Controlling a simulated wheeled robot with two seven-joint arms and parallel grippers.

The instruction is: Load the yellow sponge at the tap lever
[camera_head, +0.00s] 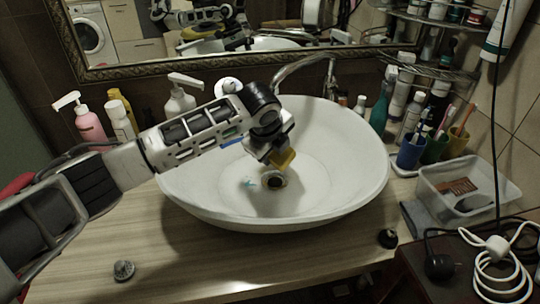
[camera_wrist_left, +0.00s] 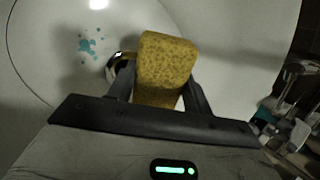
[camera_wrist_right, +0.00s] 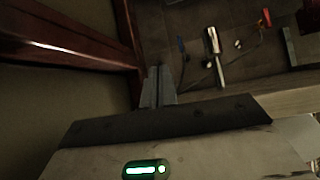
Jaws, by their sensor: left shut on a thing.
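The yellow sponge (camera_head: 285,160) is between the fingers of my left gripper (camera_head: 276,151), above the white vessel basin (camera_head: 350,165). In the left wrist view the sponge (camera_wrist_left: 166,68) sticks out beyond the fingers, which are shut on its two sides. The chrome tap (camera_head: 305,64) arches at the back of the basin; its lever is not clearly seen, with my arm partly in front. My right gripper (camera_wrist_right: 160,86) shows only in its own wrist view, fingers together with nothing seen between them.
A dark round drain (camera_head: 274,181) and a teal stain (camera_head: 249,183) are in the basin. Soap bottles (camera_head: 90,122) stand at the left. Cups with toothbrushes (camera_head: 411,150) and a clear plastic box (camera_head: 465,190) stand at the right. The wooden counter's front is mostly clear.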

